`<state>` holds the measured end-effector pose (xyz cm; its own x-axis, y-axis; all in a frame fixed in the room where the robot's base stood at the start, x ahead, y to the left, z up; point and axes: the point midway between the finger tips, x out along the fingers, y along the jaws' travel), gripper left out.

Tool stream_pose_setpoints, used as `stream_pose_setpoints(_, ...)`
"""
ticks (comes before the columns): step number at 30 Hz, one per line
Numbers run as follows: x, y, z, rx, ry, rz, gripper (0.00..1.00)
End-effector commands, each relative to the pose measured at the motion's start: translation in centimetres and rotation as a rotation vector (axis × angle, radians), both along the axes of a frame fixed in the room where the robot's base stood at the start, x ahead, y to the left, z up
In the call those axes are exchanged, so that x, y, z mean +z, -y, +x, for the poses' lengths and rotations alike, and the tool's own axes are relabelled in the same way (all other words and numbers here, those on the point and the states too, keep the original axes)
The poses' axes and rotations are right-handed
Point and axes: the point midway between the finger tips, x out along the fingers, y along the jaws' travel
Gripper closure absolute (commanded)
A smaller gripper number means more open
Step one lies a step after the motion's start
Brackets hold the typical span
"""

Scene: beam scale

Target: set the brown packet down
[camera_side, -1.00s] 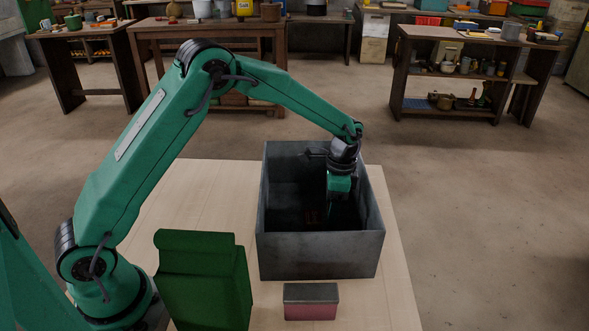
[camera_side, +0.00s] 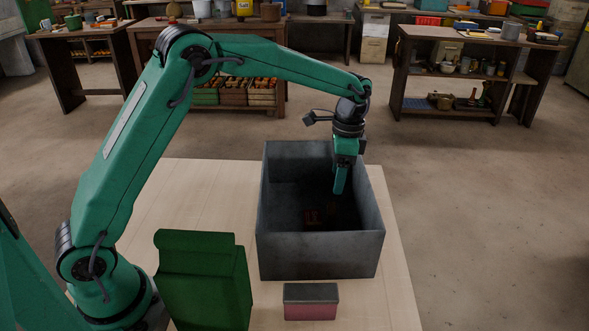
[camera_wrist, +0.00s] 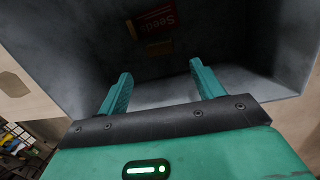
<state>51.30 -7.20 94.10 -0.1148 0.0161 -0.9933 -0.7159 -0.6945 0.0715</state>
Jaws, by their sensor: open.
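My gripper (camera_side: 340,188) is open, with its fingers pointing down into the upper part of a grey open-topped bin (camera_side: 320,255). In the wrist view my gripper (camera_wrist: 160,72) shows two green fingers apart with nothing between them. A dark reddish-brown packet with yellow "Seeds" lettering (camera_wrist: 155,20) lies on the bin floor beyond the fingertips, with a brownish patch at its lower edge. In the side view the packet (camera_side: 313,217) is small and dim on the shadowed floor. I cannot tell whether the brownish patch is part of it.
A green upright container (camera_side: 203,280) stands on the pale table (camera_side: 195,195) left of the bin. A small pink box with a grey top (camera_side: 311,302) sits in front of the bin. The bin's walls surround the fingers. The table behind the green container is clear.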

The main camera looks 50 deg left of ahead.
Motion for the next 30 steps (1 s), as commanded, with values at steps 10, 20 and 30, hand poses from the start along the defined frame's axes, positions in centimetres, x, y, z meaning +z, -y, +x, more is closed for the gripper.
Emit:
stream_pose_setpoints(10,2.9,0.0,0.4,0.0,0.001,-0.001,0.33)
stream_pose_setpoints(20,3.1,0.0,0.4,0.0,0.0,0.0,0.33)
stream_pose_setpoints(30,3.2,0.0,0.2,0.005,0.004,0.0,0.33)
